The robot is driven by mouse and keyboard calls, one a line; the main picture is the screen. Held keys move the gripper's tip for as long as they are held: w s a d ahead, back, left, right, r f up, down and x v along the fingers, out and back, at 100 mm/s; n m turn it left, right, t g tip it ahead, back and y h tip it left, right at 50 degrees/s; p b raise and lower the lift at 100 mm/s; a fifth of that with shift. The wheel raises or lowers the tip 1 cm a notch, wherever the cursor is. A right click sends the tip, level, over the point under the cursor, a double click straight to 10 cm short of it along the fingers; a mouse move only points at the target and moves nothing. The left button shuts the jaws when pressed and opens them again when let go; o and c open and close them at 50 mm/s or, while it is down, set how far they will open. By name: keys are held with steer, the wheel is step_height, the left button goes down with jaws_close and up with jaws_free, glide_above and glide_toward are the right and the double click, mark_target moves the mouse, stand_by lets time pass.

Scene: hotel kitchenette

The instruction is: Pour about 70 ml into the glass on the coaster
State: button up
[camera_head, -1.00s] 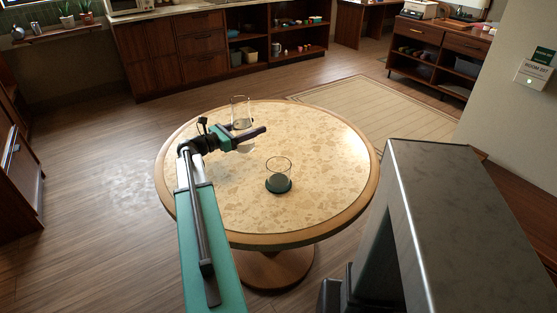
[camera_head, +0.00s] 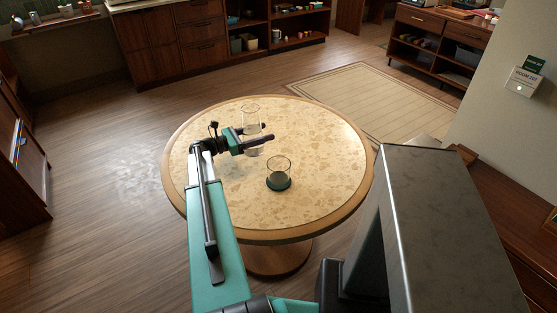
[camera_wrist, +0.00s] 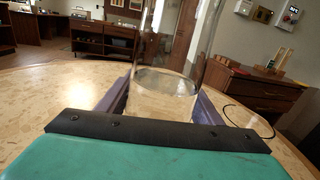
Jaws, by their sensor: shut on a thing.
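My gripper (camera_head: 258,142) is shut on a clear, tall vessel (camera_head: 251,115) and holds it upright beyond and to the left of the glass. In the wrist view the vessel (camera_wrist: 168,45) stands between my purple fingers, with what looks like a clear liquid surface low in it. The clear glass (camera_head: 279,165) stands upright on a dark green coaster (camera_head: 279,185) near the middle of the round table. The glass looks empty, but I cannot be sure.
The round table (camera_head: 320,205) has a pale speckled top and a wooden edge, and is otherwise bare. My dark body part fills the lower right. Cabinets (camera_head: 205,42) and a pale rug (camera_head: 375,100) lie beyond.

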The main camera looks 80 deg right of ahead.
steer(key=shift+s+a+f+m+g+y+p, duration=0.35)
steer(key=shift+s+p, duration=0.25)
steer(key=shift+p, duration=0.75)
steer(key=shift+s+a+f+m+g+y+p, duration=0.1)
steer(key=shift+s+a+f+m+y+p, duration=0.3)
steer(key=shift+p, duration=1)
steer(key=shift+s+a+f+m+g+y+p, duration=0.2)
steer(key=shift+s+a+y+p, duration=0.25)
steer(key=shift+s+p, duration=0.65)
steer(key=shift+w, duration=0.25)
steer(key=shift+w+m+b, duration=0.1)
steer(key=shift+m+b, duration=0.35)
steer(key=m+t+b, duration=0.1)
steer(key=m+b, duration=0.2)
steer(key=b, duration=0.3)
steer(key=w+d+f+m+t+b, duration=0.1)
steer(key=m+b, duration=0.2)
steer(key=b, duration=0.3)
steer(key=d+f+m+t+b, duration=0.1)
steer(key=m+t+b, duration=0.1)
steer(key=b, duration=0.4)
steer(key=shift+w+m+h, duration=0.3)
steer(key=shift+w+m, duration=0.05)
steer(key=shift+m, duration=0.45)
steer(key=shift+r, duration=0.5)
steer(key=shift+r+m, duration=0.3)
steer(key=shift+r, duration=0.15)
